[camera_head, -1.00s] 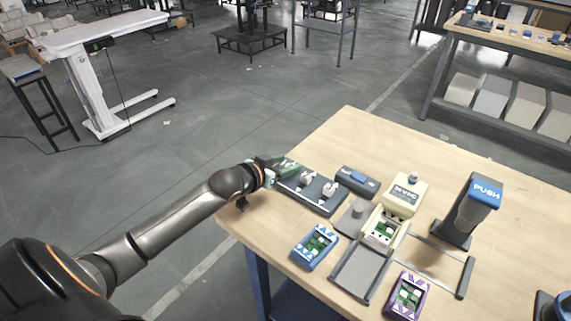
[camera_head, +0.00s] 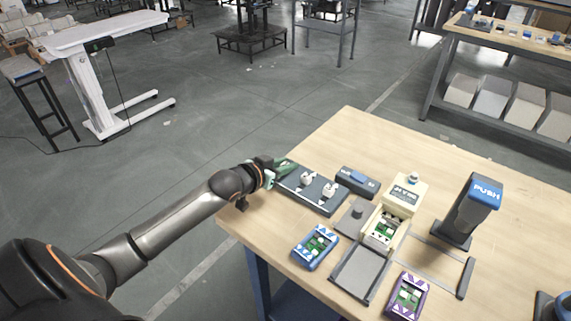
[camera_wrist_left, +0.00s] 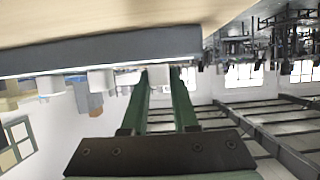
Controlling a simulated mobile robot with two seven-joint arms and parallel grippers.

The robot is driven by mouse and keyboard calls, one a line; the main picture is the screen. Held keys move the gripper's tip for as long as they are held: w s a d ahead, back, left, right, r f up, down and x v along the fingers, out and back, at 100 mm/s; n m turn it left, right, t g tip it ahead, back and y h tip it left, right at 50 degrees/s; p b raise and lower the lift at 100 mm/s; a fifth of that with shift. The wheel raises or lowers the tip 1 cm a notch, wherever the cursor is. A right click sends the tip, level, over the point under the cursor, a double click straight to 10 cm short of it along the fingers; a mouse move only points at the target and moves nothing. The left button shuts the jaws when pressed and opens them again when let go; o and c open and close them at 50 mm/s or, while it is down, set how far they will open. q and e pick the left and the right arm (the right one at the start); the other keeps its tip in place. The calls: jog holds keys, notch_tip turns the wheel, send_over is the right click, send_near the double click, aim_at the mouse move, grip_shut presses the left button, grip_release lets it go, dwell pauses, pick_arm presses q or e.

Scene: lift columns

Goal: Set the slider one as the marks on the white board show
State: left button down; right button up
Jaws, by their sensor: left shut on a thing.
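The slider panel (camera_head: 318,196) is a long dark board near the table's far left edge. Two white knobs (camera_head: 307,179) (camera_head: 329,189) stand on it clear of my gripper. My left gripper (camera_head: 280,168) is at the panel's far left end. In the left wrist view the panel's dark edge (camera_wrist_left: 100,53) runs across the top, with white knobs (camera_wrist_left: 101,79) below it. The green fingers of the left gripper (camera_wrist_left: 160,82) are shut on a white slider knob (camera_wrist_left: 158,77), partly hidden between them. My right gripper is not seen. I cannot make out a white board with readable marks.
A dark box with a blue top (camera_head: 357,181) stands close right of the panel.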

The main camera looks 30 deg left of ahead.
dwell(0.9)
pick_arm(q)
jog(key=shift+w+d+r+p, duration=0.1)
jog(key=shift+w+p, duration=0.35)
jog(key=shift+w, duration=0.5)
jog(key=c, duration=0.7)
grip_release()
jog(key=v, duration=1.2)
jog(key=shift+s+p, duration=0.2)
jog(key=shift+p, duration=0.2)
